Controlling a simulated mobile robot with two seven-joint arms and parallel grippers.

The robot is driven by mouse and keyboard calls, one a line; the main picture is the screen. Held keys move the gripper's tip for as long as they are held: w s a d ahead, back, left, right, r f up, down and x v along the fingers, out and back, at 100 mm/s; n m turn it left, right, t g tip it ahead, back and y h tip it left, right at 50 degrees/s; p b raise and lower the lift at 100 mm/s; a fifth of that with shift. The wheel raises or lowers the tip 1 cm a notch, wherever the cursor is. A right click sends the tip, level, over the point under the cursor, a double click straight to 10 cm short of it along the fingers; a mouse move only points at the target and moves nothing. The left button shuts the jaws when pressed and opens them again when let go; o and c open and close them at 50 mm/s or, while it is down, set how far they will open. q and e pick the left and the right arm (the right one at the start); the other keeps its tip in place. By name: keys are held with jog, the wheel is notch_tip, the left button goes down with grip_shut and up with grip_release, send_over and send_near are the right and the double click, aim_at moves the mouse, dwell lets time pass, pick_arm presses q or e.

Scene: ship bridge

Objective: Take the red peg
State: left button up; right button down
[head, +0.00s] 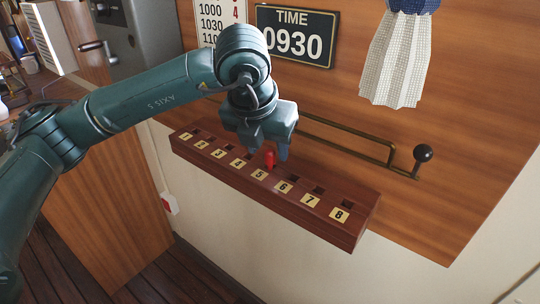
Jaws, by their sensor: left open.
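The red peg (269,159) stands upright in a wooden block (318,227) fixed along the wall. It is in the hole behind the number 5 plate, and its lower end is hidden in the hole. My left gripper (266,150) is above the block, pointing down, with its open fingers on either side of the peg's top. I cannot tell whether either finger touches the peg. My right gripper is not in view.
The block's other visible holes look empty. A brass rail (345,136) with a dark ball-ended lever (422,153) is on the panel behind. A time sign (296,36) and a pale hanging cloth (398,60) are above. The floor below left is clear.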

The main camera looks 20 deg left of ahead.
aim_at(270, 165)
pick_arm(q)
jog(key=shift+x, duration=1.3)
jog(key=shift+c, duration=0.6)
grip_shut()
